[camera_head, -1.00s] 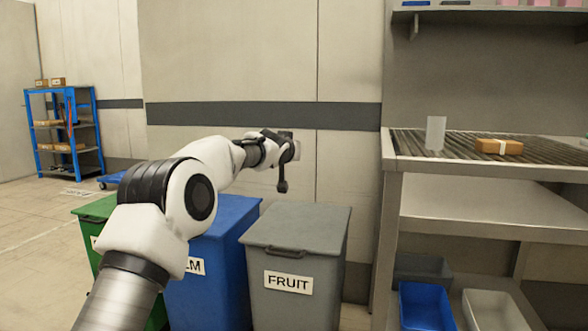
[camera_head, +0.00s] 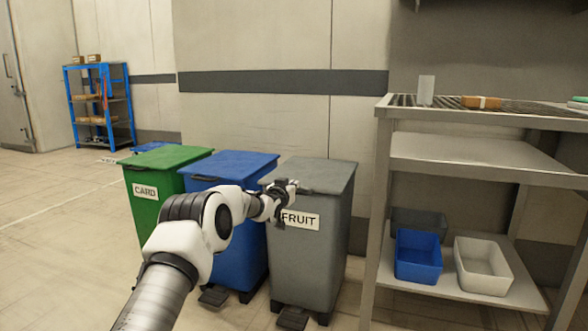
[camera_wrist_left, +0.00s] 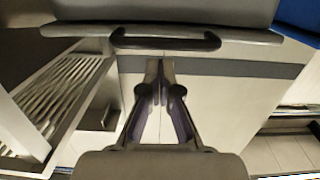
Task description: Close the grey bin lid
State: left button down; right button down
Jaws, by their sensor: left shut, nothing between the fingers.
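The grey bin (camera_head: 305,260) with the FRUIT label stands at the right end of a row of bins in the head view. Its grey lid (camera_head: 328,172) lies flat and looks down on the bin. My left gripper (camera_head: 291,187) is shut and empty at the lid's front edge, hiding part of the front handle. In the left wrist view the lid's rim (camera_wrist_left: 250,37) and dark handle (camera_wrist_left: 165,41) cross the top, apart in the picture from the shut left fingers (camera_wrist_left: 160,72). Contact with the lid cannot be told. My right gripper is not in view.
A blue bin (camera_head: 236,165) stands close to the grey one, with a green CARD bin (camera_head: 158,205) farther left. A metal conveyor stand (camera_head: 376,210) rises at the right, with a blue crate (camera_head: 418,265) and a white crate (camera_head: 483,283) on its low shelf.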

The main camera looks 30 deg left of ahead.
pick_arm(q)
jog(key=shift+s+d+f, duration=0.1)
jog(key=shift+s+f, duration=0.2)
jog(key=shift+f, duration=0.6)
jog(key=shift+s+f, duration=0.25)
jog(key=shift+f, duration=0.65)
notch_tip(320, 180, up, 5)
jog(key=p, duration=0.5)
jog(key=s+d+f+p, duration=0.2)
jog(key=s+f, duration=0.2)
jog(key=s, duration=0.5)
jog(key=shift+p, duration=0.4)
